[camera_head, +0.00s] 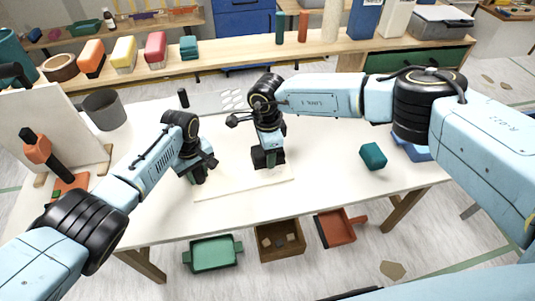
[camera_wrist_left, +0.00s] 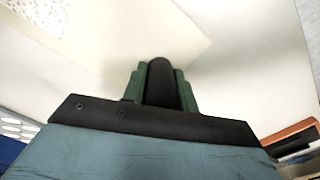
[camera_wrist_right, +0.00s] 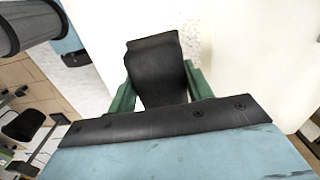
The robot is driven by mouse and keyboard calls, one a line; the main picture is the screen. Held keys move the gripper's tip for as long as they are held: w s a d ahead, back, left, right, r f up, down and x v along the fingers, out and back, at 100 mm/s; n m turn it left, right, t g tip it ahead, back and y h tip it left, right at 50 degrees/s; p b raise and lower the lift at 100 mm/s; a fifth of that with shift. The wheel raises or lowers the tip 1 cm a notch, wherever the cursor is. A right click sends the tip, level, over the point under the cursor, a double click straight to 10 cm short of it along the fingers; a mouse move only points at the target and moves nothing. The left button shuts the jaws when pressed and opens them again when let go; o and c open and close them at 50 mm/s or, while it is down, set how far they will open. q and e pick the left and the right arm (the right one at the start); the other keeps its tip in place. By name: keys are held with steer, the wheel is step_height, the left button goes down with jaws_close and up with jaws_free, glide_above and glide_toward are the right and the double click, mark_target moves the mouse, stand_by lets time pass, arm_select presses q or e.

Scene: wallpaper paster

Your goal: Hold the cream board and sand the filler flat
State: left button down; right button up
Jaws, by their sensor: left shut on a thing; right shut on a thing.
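The cream board (camera_head: 240,188) lies flat on the white table. A speckled pale patch, apparently the filler, shows on the board (camera_wrist_left: 35,12). My right gripper (camera_head: 267,150) is above the board, shut on a dark block (camera_head: 268,159), which also shows in the right wrist view (camera_wrist_right: 157,70). The block looks low over or on the board; contact is not clear. The filler is not distinguishable in the head view.
A teal block (camera_head: 373,155) lies on the table at the right. A perforated metal sheet (camera_head: 230,101) lies behind my grippers. A grey cup (camera_head: 104,110) and an upright pale panel (camera_head: 70,137) stand at the left. Trays (camera_head: 213,253) sit below the front edge.

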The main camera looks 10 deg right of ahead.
steer(key=shift+o, duration=1.4)
steer(key=shift+c, duration=1.4)
arm_select(q)
steer(key=c, duration=1)
jaws_free()
steer(key=shift+r, duration=0.1)
step_height(320, 180, up, 12)
steer(key=shift+f, duration=0.1)
steer(key=shift+s, duration=0.1)
